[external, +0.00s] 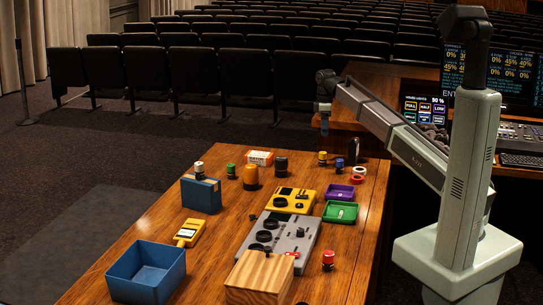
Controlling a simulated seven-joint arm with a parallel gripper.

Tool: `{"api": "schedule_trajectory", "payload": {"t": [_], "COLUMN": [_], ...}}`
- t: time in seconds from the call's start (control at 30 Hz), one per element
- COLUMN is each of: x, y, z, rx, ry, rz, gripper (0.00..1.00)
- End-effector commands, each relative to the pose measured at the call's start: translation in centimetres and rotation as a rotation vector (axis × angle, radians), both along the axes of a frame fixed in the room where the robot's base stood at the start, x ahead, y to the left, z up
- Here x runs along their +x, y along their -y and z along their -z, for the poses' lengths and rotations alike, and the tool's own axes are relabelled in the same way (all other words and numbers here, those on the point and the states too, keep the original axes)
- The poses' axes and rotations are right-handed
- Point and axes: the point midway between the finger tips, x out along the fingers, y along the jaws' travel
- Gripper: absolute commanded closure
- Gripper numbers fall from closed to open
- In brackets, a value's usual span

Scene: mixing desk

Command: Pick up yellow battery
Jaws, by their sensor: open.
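Several small cylinders that look like batteries stand on the wooden desk (190,235). One with a yellow-orange top (322,157) stands near the far right edge. Which one is the yellow battery is too small to tell. My gripper (324,130) hangs above the far right end of the desk, small and dark in the picture. It is open and apart from the objects, with nothing visible in it.
A blue bin (146,262), yellow meter (190,232), grey device (279,238), yellow device (291,200), wooden block (260,275), green tray (340,212) and purple tray (339,192) occupy the desk. A dark cylinder (354,150) stands at the far right.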

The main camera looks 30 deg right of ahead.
Motion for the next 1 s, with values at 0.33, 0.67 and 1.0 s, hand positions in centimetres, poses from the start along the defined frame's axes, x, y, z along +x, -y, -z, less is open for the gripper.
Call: {"api": "schedule_trajectory", "payload": {"t": [0.33, 0.67, 1.0], "x": [0.3, 0.2, 0.2], "y": [0.0, -0.1, -0.1], "z": [0.0, 4.3, 8.3], "rx": [0.002, 0.004, 0.003], "ry": [0.013, 0.01, 0.012], "rz": [-0.342, -0.362, -0.36], "gripper": [0.36, 0.36, 0.36]}}
